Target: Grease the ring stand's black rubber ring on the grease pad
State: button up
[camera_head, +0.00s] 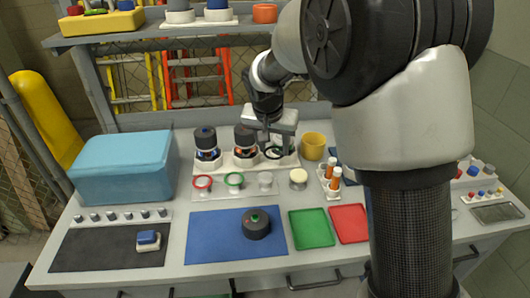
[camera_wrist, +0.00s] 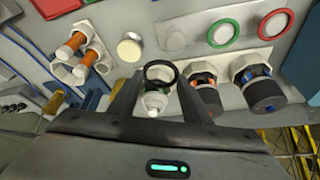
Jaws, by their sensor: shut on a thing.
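My gripper (camera_head: 269,146) is shut on the black rubber ring (camera_head: 275,153). In the wrist view the ring (camera_wrist: 174,67) sits between the fingertips (camera_wrist: 159,77), above the table fixtures. The ring stand's red ring (camera_head: 203,182) and green ring (camera_head: 234,179) lie on its plate, and its third post (camera_head: 265,180) is bare. The cream round grease pad (camera_head: 298,175) stands just right of that post; it also shows in the wrist view (camera_wrist: 129,49). The ring appears apart from the pad. A white pointed part (camera_wrist: 155,103) shows below the ring in the wrist view.
Two dark thruster units (camera_head: 206,142) stand in white holders left of my gripper. Orange-capped tubes (camera_head: 333,175) and a yellow cup (camera_head: 313,145) are to the right. A blue mat (camera_head: 210,236) with a dark round part (camera_head: 256,225) lies in front. A blue box (camera_head: 122,165) stands left.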

aim_at(297, 173)
jog(key=d+f+m, duration=0.1)
jog(key=d, duration=0.1)
jog(key=d+f+m, duration=0.1)
jog(key=d, duration=0.2)
jog(key=w+d+f+m+h, duration=0.1)
jog(key=d, duration=0.1)
jog(key=shift+w+d, duration=0.1)
jog(key=shift+d, duration=0.15)
jog(key=shift+d+f, duration=0.1)
jog(key=shift+f+b, duration=1.2)
jog(key=shift+f, duration=1.05)
jog(key=shift+f+b, duration=0.55)
jog(key=shift+f, duration=0.05)
jog(key=n, duration=0.1)
jog(key=n+y, duration=0.1)
jog(key=shift+d+r+n+p, duration=0.15)
jog(key=shift+n+p, duration=0.2)
jog(key=shift+n, duration=0.05)
jog(key=shift+a+n+y, duration=0.2)
jog(key=shift+n+y, duration=0.1)
jog(key=shift+n, duration=0.6)
jog(key=shift+f, duration=0.3)
